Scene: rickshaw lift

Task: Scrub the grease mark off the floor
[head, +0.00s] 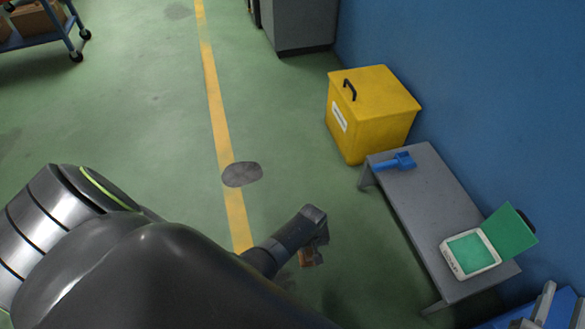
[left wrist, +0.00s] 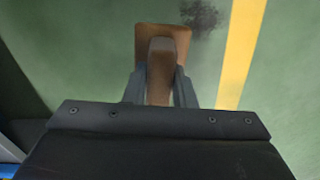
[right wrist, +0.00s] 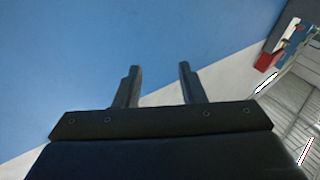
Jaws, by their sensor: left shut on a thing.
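My left gripper (head: 316,238) is shut on a brown wooden brush (head: 310,258), low over the floor right of the yellow line. In the left wrist view the brush (left wrist: 145,38) shows its block and its handle between the fingers. I cannot tell whether it touches the floor. A dark speckled grease mark (left wrist: 202,16) lies beside the brush, close to the yellow line. In the head view it is mostly hidden by my left arm, with a dark smear (head: 286,279) showing. My right gripper (right wrist: 158,88) is open and empty, facing a blue wall.
A grey oval patch (head: 243,174) overlaps the yellow line (head: 215,100). A yellow bin (head: 372,115) and a grey bench (head: 425,205) stand along the wall. Open floor lies left of the bench.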

